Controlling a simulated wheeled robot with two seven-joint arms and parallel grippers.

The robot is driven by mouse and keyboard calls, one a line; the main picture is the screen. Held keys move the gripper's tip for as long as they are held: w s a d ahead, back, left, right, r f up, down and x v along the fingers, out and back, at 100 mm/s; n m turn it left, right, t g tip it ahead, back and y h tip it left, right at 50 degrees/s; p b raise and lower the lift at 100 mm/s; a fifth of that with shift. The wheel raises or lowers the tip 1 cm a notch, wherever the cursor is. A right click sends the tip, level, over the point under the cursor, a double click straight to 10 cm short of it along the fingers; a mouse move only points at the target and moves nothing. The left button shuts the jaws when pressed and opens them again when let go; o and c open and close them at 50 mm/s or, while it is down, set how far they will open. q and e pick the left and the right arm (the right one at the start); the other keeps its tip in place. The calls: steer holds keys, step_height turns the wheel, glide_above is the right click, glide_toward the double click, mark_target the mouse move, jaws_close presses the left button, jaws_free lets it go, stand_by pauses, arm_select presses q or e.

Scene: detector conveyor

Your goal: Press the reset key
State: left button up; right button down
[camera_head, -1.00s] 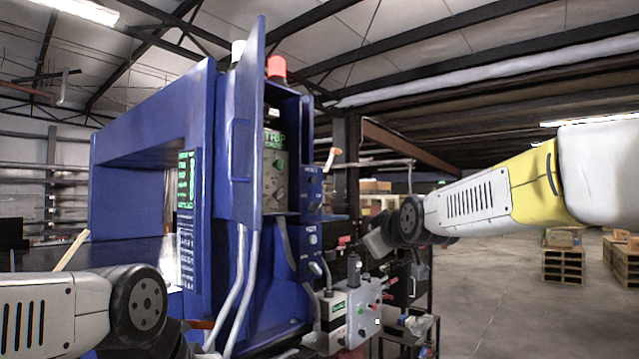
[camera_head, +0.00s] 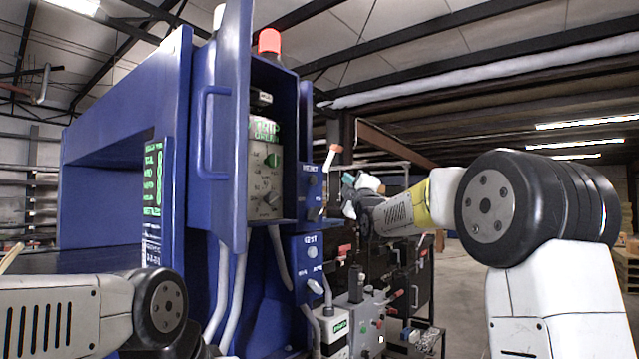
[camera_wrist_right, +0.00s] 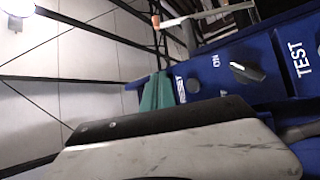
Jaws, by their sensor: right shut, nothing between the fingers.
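A blue control box (camera_head: 311,190) with a RESET label is on the blue machine's right side. A small round grey control (camera_wrist_right: 193,85) sits beside that label in the right wrist view; I take it as the reset key. My right gripper (camera_head: 347,181) is just right of the box in the head view, shut and empty. Its teal fingertips (camera_wrist_right: 157,92) show beside the RESET label in the wrist view, apart from the grey control in the picture. I cannot tell whether they touch the box. My left forearm shows at bottom left; its gripper is out of view.
A dark knob (camera_wrist_right: 247,73) marked ON is close to the RESET label. A TEST box (camera_head: 310,262) is below. The blue cabinet door (camera_head: 222,120) stands open. A red-tipped lever (camera_head: 330,160) sticks out near my right gripper. A grey control unit (camera_head: 365,318) is lower down.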

mark_target(317, 178)
steer(key=shift+a, duration=0.1)
steer(key=w+a, duration=0.5)
steer(key=a, duration=0.2)
stand_by(0.5)
steer(key=shift+w, duration=0.1)
stand_by(1.8)
steer(key=shift+w+a, duration=0.15)
steer(key=shift+a, duration=0.15)
steer(key=shift+w+a, duration=0.3)
steer(key=shift+a, duration=0.15)
stand_by(0.8)
steer(key=shift+d, duration=0.1)
steer(key=shift+s+d, duration=0.5)
steer(key=shift+d, duration=0.15)
